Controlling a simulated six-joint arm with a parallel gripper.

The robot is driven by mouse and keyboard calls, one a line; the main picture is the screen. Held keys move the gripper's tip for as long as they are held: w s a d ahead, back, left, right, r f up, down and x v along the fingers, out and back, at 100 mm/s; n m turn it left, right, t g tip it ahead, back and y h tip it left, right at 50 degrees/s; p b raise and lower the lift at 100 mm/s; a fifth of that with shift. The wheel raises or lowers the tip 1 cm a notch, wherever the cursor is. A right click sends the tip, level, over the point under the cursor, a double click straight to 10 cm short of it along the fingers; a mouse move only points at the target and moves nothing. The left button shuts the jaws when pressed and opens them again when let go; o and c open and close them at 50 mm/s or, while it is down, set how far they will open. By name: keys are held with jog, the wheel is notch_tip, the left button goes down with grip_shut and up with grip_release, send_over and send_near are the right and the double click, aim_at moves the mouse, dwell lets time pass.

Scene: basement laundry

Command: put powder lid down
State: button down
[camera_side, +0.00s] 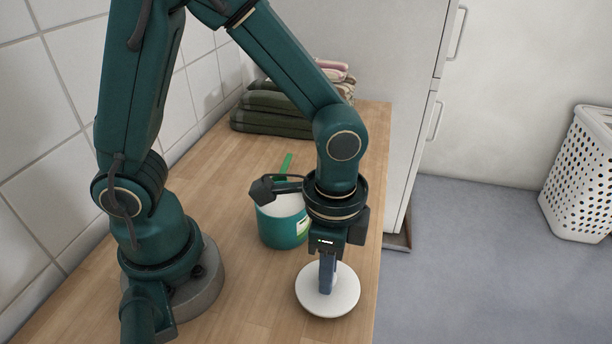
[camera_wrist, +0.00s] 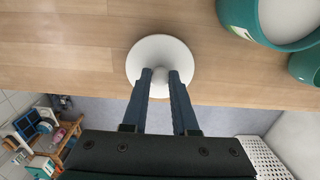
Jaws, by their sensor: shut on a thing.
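The powder lid (camera_side: 313,299) is a round white disc with a small knob. My gripper (camera_side: 328,268) points down over it, with its fingers closed on the knob. The wrist view shows the lid (camera_wrist: 146,55) between and beyond the fingertips (camera_wrist: 160,76), over the counter's edge strip. The lid looks level and low over the counter; I cannot tell whether it touches. The teal powder tub (camera_side: 280,230) stands open to the left of the lid in the side view, with white powder inside. Part of the tub (camera_wrist: 240,15) shows at the top right of the wrist view.
The wooden counter (camera_side: 255,300) is clear around the lid, though its right edge is close. A green handle (camera_side: 287,162) shows behind the tub. Folded towels (camera_side: 270,120) lie at the back. A white perforated basket (camera_side: 585,175) stands on the floor.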

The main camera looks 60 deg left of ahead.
jog(key=shift+f, duration=0.5)
jog(key=c, duration=0.7)
grip_release()
jog(key=shift+f, duration=0.15)
notch_tip(320, 180, up, 12)
jog(key=r, duration=0.1)
jog(key=shift+s+a+r+n+t, duration=0.1)
jog(key=shift+s+a+n+t, duration=0.7)
jog(key=shift+a+n, duration=0.75)
jog(key=shift+s+a+r+n+t, duration=0.15)
jog(key=shift+s+a+n+t, duration=0.2)
jog(key=shift+a+n+t, duration=0.95)
jog(key=shift+s+a+r+n+t, duration=0.1)
jog(key=shift+s+a+n+t, duration=0.55)
jog(key=shift+a+n, duration=1.05)
